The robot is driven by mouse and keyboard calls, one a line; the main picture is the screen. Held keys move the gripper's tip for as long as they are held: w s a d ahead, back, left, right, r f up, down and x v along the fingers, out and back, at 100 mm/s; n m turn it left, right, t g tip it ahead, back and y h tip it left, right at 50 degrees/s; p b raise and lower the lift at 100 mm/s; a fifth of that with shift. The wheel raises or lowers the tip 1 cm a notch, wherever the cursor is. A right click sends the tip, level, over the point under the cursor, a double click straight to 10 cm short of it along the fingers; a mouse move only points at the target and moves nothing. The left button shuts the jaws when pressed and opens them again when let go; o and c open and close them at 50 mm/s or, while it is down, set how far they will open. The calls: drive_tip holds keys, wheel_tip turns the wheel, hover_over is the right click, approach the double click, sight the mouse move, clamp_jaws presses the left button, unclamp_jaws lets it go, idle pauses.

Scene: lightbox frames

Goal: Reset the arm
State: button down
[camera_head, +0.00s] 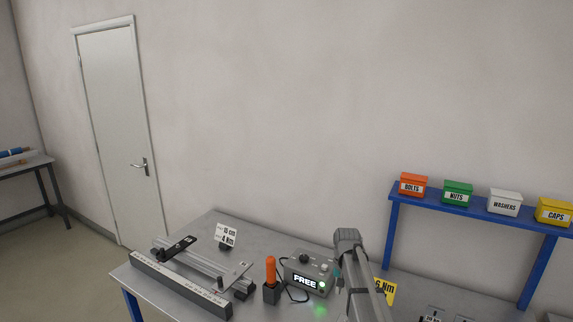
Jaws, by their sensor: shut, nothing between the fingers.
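My grey arm (362,280) rises from the bottom edge, right of centre, in the head view. Its upper joint (347,238) stands in front of the workbench and the wall. A small teal part shows at the left side of the arm. I cannot make out my gripper or its fingers; they are hidden behind the arm or outside the frame.
The workbench (212,228) holds a ruled rail fixture (180,286), an orange-handled tool (270,272) in a dark holder, a grey box (304,285) reading FREE with a green light, and signs. A blue shelf (394,220) carries labelled bins. A door (118,130) is at left.

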drive_tip(key=s+f+n+t+b, duration=0.1)
drive_tip(key=s+n, duration=0.1)
drive_tip(key=s, duration=1.9)
drive_tip(key=shift+s+a+f+n+h, duration=0.3)
drive_tip(key=shift+a+f, duration=0.05)
